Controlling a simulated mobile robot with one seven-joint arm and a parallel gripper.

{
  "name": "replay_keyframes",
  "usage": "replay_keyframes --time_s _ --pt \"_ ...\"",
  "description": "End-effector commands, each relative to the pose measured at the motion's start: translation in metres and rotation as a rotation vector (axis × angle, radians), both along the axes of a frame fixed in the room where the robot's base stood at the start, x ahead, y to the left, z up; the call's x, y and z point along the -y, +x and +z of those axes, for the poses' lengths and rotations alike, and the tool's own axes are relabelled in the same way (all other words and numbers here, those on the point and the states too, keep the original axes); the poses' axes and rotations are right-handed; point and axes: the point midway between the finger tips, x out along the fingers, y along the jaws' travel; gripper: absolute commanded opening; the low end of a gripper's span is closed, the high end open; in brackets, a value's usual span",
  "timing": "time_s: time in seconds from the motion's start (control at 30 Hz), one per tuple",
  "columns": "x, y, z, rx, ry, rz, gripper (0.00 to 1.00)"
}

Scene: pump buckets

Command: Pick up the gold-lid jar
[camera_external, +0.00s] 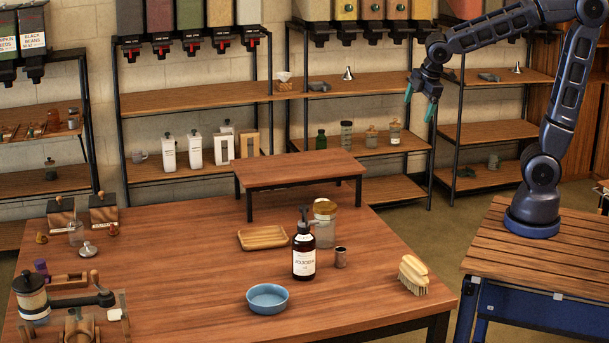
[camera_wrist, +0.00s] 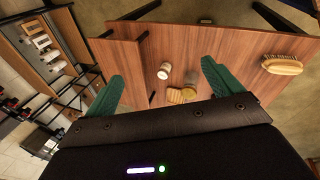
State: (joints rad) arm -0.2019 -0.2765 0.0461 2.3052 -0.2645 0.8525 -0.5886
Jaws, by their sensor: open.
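The gold-lid jar (camera_external: 325,232) is clear glass with a gold lid and stands upright on the large wooden table (camera_external: 190,290). The dark pump bottle (camera_external: 304,258) with a white label stands in front of it and hides part of its left side. My gripper (camera_external: 418,106) is open and empty, high above and to the right of the jar, with teal fingers pointing down.
A wooden tray (camera_external: 263,237) lies to the left, a blue bowl (camera_external: 267,299) in front and a brush (camera_external: 413,275) to the right. A low raised shelf (camera_external: 300,169) stands behind the jar.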

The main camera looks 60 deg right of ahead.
Motion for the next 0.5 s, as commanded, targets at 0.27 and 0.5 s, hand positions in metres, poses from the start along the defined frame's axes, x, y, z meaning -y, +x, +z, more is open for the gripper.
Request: replay_keyframes --time_s 0.27,0.5 --pt "-0.051 0.064 -0.033 -0.068 -0.154 0.359 0.91" --pt "-0.103 0.111 -0.073 -0.125 -0.279 0.676 0.91"
